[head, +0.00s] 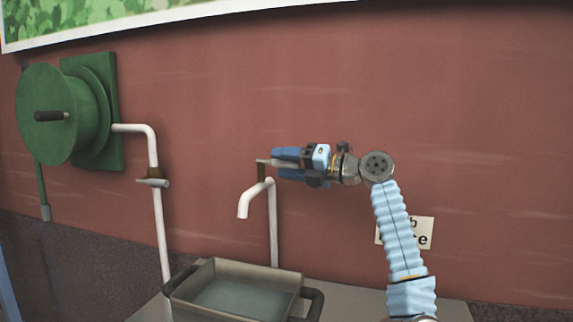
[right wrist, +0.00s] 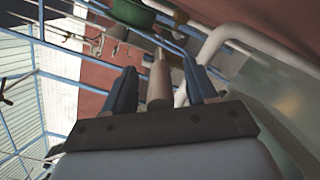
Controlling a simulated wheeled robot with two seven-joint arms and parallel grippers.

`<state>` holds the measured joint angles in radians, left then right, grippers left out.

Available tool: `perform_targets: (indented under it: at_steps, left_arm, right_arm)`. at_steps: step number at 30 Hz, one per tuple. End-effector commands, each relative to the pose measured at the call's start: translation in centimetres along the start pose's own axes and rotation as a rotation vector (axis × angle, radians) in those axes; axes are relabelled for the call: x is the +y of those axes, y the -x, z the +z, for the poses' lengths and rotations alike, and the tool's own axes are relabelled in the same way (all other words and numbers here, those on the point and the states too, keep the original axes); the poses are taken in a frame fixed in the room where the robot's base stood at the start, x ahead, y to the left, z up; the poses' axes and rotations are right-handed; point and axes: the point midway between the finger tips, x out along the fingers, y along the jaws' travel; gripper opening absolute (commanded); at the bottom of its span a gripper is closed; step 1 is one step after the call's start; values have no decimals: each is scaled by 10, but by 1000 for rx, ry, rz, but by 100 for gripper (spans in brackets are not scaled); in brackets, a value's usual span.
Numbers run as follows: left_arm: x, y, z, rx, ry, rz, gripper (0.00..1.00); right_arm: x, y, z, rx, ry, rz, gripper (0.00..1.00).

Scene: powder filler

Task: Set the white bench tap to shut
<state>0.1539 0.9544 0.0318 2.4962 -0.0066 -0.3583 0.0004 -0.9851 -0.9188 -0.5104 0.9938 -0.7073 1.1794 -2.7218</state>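The white bench tap (head: 245,203) stands in front of the red wall, its curved spout pointing down over a basin. Its brown valve body (head: 262,173) carries a lever handle (head: 264,161) that points right, toward my right gripper (head: 278,163). My right gripper reaches in from the right with its blue fingers around the handle. In the right wrist view, the grey-brown handle (right wrist: 160,82) lies between the two fingers, with a gap visible on each side. The white tap pipe (right wrist: 235,35) shows beyond it. My left gripper is not in view.
A grey basin (head: 187,277) with dark handles sits on the bench (head: 352,308) below the tap. A green reel (head: 45,100) with a black crank and a second white pipe (head: 162,225) with a valve are on the left. A partly covered sign (head: 419,232) is behind my arm.

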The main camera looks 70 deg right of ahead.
Motion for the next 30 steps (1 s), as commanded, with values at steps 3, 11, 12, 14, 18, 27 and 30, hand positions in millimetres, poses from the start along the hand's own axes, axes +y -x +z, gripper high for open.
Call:
perform_targets:
  at_steps: [3, 11, 12, 14, 18, 27, 30]
  left_arm:
    - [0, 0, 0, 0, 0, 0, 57]
    - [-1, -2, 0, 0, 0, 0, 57]
    - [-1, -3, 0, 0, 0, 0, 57]
    - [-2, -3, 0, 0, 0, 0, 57]
    - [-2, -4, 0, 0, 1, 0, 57]
    - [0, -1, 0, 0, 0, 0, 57]
    - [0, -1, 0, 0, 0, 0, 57]
  right_arm:
    - [0, 0, 0, -1, 0, 0, 57]
    - [-2, 25, 1, -6, -2, -2, 57]
    - [-2, 34, 1, -6, -1, -2, 57]
    - [-2, 49, 1, -6, -1, -2, 57]
    - [0, 84, 1, -5, -2, -1, 57]
    - [0, 133, 0, -2, -1, 0, 57]
    - [0, 138, 0, -1, 0, 0, 57]
